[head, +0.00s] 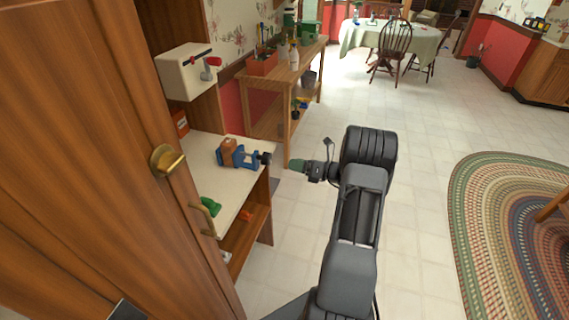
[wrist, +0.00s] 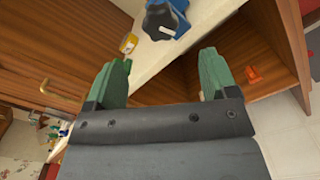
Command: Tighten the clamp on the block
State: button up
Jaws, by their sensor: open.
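The blue clamp (head: 245,160) sits on the cream top of a small workbench (head: 230,190), left of my gripper. A brown block (head: 229,147) is at its left end, between the clamp's parts. The clamp's black knob (head: 265,157) points right, toward my gripper. My gripper (head: 296,165) is open and empty, a short gap right of the knob and past the bench edge. In the wrist view, the black knob (wrist: 164,20) and a bit of the blue clamp (wrist: 181,4) show at the top, beyond the green fingers (wrist: 162,65). The block is out of that view.
A wooden door with a brass knob (head: 167,160) stands close on the left. A green object (head: 208,206) lies on the bench, and an orange one (head: 247,214) on its lower shelf. A cream wall box (head: 187,74) hangs above. Open floor lies right, with a braided rug (head: 500,220).

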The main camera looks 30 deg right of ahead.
jog(key=shift+v, duration=1.05)
dwell(0.6)
